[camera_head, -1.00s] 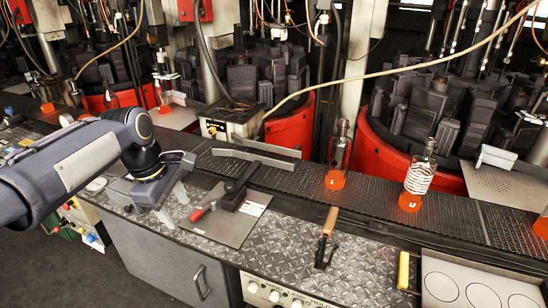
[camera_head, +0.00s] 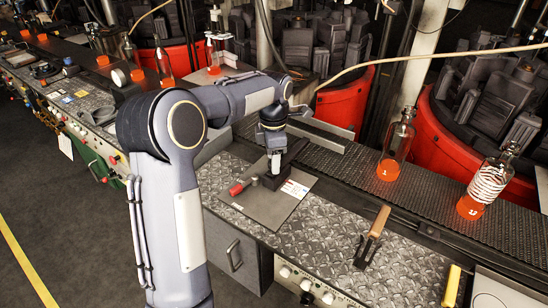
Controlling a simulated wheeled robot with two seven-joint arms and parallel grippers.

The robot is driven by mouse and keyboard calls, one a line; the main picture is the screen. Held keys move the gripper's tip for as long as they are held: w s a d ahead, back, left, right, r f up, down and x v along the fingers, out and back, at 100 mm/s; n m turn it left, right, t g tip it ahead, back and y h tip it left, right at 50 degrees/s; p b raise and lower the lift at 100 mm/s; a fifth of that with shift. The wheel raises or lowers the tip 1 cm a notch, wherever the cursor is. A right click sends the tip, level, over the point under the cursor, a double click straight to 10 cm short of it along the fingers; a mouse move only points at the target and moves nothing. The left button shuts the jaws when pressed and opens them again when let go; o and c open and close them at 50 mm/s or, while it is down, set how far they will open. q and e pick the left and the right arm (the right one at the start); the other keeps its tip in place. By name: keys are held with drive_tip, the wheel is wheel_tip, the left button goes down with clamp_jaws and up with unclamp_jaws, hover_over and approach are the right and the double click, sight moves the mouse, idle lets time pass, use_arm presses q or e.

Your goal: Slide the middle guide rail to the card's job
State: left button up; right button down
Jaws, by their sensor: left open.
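A dark arm (camera_head: 292,152) runs from a block on the plate toward the rail. A red-handled lever (camera_head: 240,187) sits beside the block. A small white card (camera_head: 295,188) with red marks lies on the plate; its text is too small to read. My left gripper (camera_head: 275,166) points down over the block, open, close to the dark arm. Whether it touches is unclear. My left arm hides part of the bench and conveyor. My right gripper is out of view.
Orange-filled bottles (camera_head: 395,146) and (camera_head: 486,184) stand on the conveyor (camera_head: 350,165) at right. A wooden-handled tool (camera_head: 373,237) stands on the chequered bench top (camera_head: 325,232). Red rotary moulds rise behind. A yellow floor line (camera_head: 25,262) is at lower left.

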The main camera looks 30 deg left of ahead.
use_arm(q)
drive_tip(key=shift+f, duration=0.2)
clamp_jaws()
drive_tip(key=shift+s+a+b, duration=0.1)
drive_tip(key=shift+s+b, duration=0.25)
drive_tip(key=shift+s, duration=1)
unclamp_jaws()
drive_tip(key=shift+w, duration=0.15)
wheel_tip(320, 180, up, 8)
